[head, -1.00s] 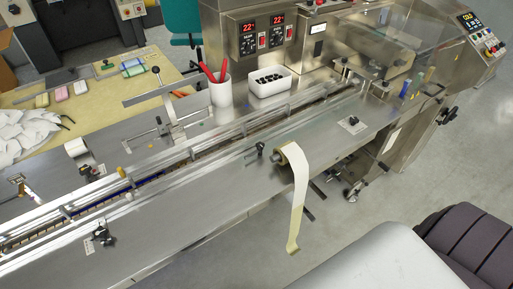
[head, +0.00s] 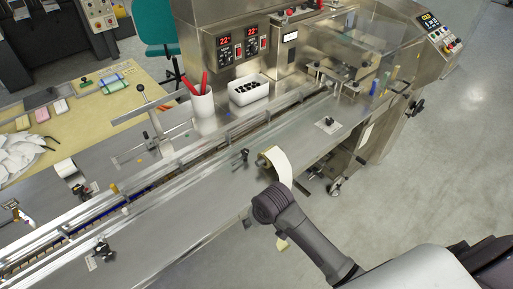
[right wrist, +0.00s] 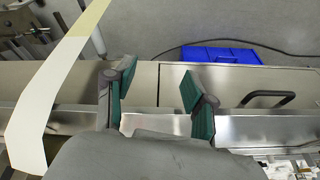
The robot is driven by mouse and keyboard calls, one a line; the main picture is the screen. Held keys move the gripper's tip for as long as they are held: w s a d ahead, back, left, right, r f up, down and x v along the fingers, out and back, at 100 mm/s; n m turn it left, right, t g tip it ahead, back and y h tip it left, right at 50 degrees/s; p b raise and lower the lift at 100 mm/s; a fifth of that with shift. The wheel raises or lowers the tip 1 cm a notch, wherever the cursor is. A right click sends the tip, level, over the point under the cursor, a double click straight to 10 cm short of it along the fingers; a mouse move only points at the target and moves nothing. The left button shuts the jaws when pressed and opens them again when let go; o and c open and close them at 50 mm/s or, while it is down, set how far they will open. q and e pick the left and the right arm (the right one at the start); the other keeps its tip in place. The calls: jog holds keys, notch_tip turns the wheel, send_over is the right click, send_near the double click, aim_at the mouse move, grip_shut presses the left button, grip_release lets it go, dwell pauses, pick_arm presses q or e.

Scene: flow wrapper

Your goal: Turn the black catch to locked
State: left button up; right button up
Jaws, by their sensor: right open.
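Several black fittings show on the steel machine in the head view, and I cannot tell for sure which is the catch. One black fitting (head: 103,248) sits beside a white label at the lower left. Another small dark one (head: 328,121) is on a white label at the right end of the bed. A black clamp-like piece (head: 241,158) stands left of the tape roll. My right gripper (right wrist: 158,85) is open and empty in the right wrist view, its teal pads apart. In the head view my right arm hides it. My left gripper is not in view.
A roll of pale tape (head: 277,160) hangs over the machine's front edge; its strip (right wrist: 45,95) hangs at the left in the wrist view. A black handle (right wrist: 268,98) is on a steel panel, with a blue crate (right wrist: 208,55) beyond. A white bin (head: 249,92) stands behind.

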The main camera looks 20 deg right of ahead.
jog(key=w+r, duration=0.3)
jog(key=r, duration=0.2)
jog(key=m+h, duration=0.2)
jog(key=m, duration=0.2)
send_near(245, 151)
jog(key=shift+n+t, duration=0.3)
jog(key=shift+t, duration=0.1)
jog(key=x, duration=0.2)
jog(key=p+x, duration=0.1)
jog(key=x, duration=0.2)
jog(key=p+x, duration=0.1)
jog(key=x, duration=0.2)
jog(key=shift+s+f, duration=0.15)
jog(key=shift+s, duration=0.15)
jog(key=shift+c, duration=0.4)
grip_shut()
